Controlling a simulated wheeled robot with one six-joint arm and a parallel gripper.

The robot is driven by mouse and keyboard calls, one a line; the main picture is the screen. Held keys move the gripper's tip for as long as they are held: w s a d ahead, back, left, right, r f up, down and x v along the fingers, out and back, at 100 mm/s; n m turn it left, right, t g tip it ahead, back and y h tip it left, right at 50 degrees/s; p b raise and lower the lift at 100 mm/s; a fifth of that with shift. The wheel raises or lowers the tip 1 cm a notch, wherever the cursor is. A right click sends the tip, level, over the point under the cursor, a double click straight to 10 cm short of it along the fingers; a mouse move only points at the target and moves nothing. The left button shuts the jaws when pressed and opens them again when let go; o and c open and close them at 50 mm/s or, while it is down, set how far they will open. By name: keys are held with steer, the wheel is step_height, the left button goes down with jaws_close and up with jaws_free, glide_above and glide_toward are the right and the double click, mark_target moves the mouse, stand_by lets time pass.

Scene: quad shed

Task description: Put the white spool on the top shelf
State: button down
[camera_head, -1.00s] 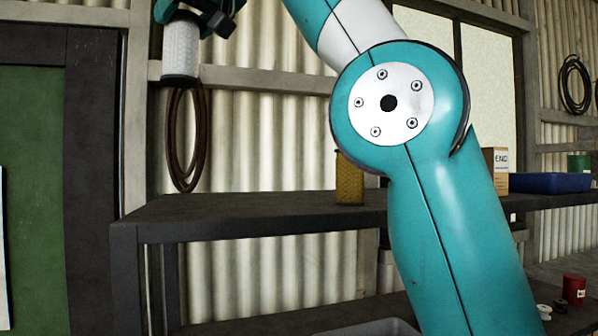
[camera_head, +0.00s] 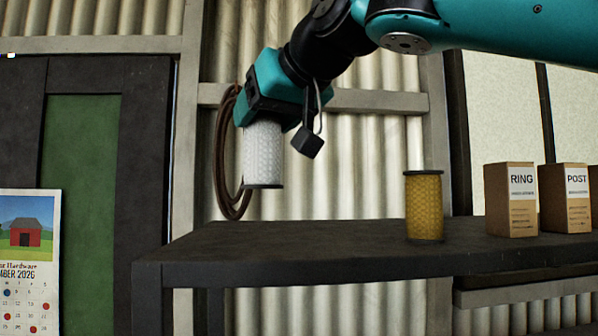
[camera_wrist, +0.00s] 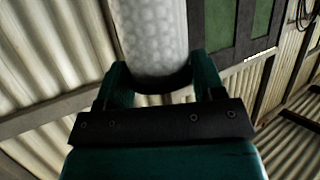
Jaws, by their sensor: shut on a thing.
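The white spool (camera_head: 263,157) hangs upright under my gripper (camera_head: 262,118), above the left part of the dark top shelf (camera_head: 215,240). There is clear air between the spool's lower rim and the shelf. In the wrist view the white spool (camera_wrist: 150,35) sits between the two teal fingers of my gripper (camera_wrist: 160,82), which is shut on it. The spool's upper end is hidden by the gripper in the head view.
A yellow spool (camera_head: 424,207) stands on the shelf to the right. Cardboard boxes marked RING (camera_head: 511,200) and POST (camera_head: 564,198) stand further right. A coiled brown hose (camera_head: 226,165) hangs on the wall behind. The shelf's left part is bare.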

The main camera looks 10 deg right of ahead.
mark_target(272, 162)
step_height(272, 162, down, 8)
steer(key=b, duration=0.5)
steer(key=shift+r, duration=0.15)
steer(key=shift+c, duration=1.1)
jaws_free()
steer(key=shift+s+d+r+b, duration=0.1)
steer(key=shift+s+b, duration=0.2)
steer(key=b+v, duration=0.1)
steer(key=v, duration=1)
steer(key=shift+s, duration=0.15)
